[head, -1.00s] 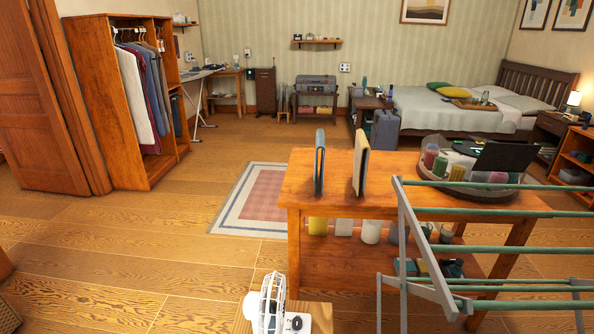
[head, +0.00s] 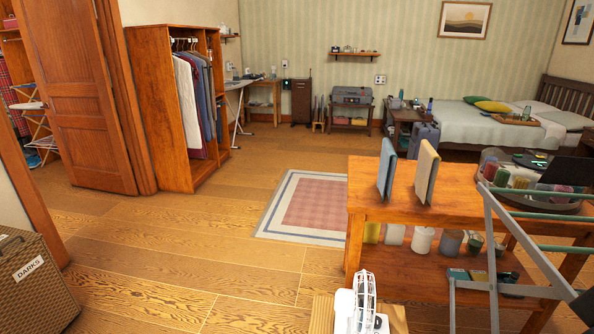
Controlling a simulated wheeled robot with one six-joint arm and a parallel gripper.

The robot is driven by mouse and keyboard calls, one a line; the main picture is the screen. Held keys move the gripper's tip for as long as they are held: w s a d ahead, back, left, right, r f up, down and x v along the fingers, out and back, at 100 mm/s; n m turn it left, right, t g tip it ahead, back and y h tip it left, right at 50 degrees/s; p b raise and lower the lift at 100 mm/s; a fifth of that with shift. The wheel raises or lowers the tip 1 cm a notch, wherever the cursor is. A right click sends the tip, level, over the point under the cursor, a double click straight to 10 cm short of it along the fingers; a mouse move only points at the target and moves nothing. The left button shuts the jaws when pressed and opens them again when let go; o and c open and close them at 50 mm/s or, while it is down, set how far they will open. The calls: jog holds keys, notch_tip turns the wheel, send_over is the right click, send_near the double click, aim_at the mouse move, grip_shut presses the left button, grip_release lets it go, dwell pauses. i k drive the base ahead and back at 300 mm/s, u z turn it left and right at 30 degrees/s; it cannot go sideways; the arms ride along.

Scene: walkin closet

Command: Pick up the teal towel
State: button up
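A flat blue to blue-grey folded cloth (head: 386,170) stands upright near the left end of the wooden table. It is the closest match to the teal towel, though its shade looks more blue than teal. A similar cream-yellow folded cloth (head: 427,173) stands just to its right with a small gap between them. I cannot tell what holds either one upright. My gripper is not in view.
The wooden table (head: 465,200) has jars on its lower shelf. A drying rack (head: 520,240) blocks its right front. A white fan (head: 362,305) stands on a wooden surface in front. A DARKS hamper (head: 35,285) is at left. Floor left of the table is clear.

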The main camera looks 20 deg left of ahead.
aim_at(389, 158)
jog(key=u, duration=2.05)
jog(key=i, duration=4.4)
jog(key=z, duration=3.55)
jog(key=i, duration=1.2)
jog(key=z, duration=0.05)
